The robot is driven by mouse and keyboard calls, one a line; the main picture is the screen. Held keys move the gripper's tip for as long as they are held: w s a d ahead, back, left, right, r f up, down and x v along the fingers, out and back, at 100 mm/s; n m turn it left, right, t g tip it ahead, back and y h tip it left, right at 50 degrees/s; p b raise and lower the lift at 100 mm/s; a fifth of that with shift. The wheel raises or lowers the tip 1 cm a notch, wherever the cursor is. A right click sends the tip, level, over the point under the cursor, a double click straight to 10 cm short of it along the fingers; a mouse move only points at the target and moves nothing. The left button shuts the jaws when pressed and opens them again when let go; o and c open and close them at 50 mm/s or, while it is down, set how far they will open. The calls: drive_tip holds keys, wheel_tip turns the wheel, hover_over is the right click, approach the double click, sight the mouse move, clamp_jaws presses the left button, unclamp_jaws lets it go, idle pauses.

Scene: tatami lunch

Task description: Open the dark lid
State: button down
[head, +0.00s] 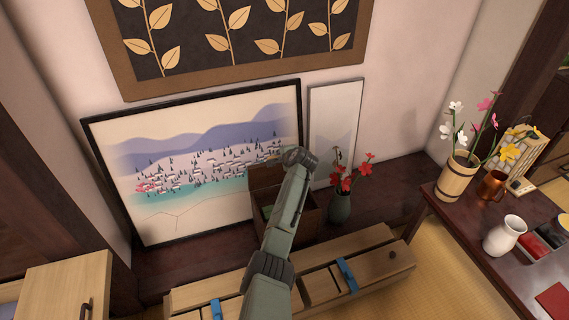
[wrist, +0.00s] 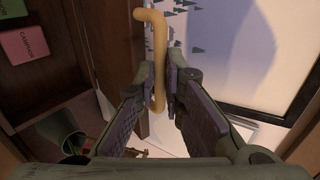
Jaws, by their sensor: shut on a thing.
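The dark lid (head: 264,176) is a brown wooden panel, raised at the back of a dark wooden box (head: 306,222) on the low shelf by the wall. In the wrist view, a tan bar handle (wrist: 158,35) stands beside the edge of a brown wooden panel (wrist: 118,45), seemingly the lid. My gripper (wrist: 167,92) has its two fingers closed around the lower part of this handle. The box's inside shows partly, with something green (head: 267,211) in it. My arm hides much of the box and the fingertips in the head view.
A landscape picture (head: 170,150) and a smaller pale picture (head: 336,125) lean on the wall behind. A green vase (head: 340,208) with red flowers stands just right of the box. A light wooden bench or case (head: 375,262) lies in front. A dark table (head: 450,215) is at right.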

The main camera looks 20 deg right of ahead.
drive_tip(key=w, duration=0.1)
drive_tip(key=w+r+g+b, duration=0.1)
drive_tip(key=shift+w, duration=0.3)
drive_tip(key=shift+w+r, duration=0.25)
drive_tip(key=shift+r, duration=0.3)
drive_tip(key=c, duration=1.7)
unclamp_jaws()
drive_tip(key=shift+w+a, duration=0.1)
drive_tip(key=shift+w, duration=0.05)
drive_tip(key=shift+f, duration=0.25)
drive_tip(key=shift+s+f, duration=0.2)
drive_tip(key=shift+s+r, duration=0.1)
drive_tip(key=shift+s, duration=0.1)
drive_tip(key=v, duration=1.1)
drive_tip(key=shift+r, duration=0.45)
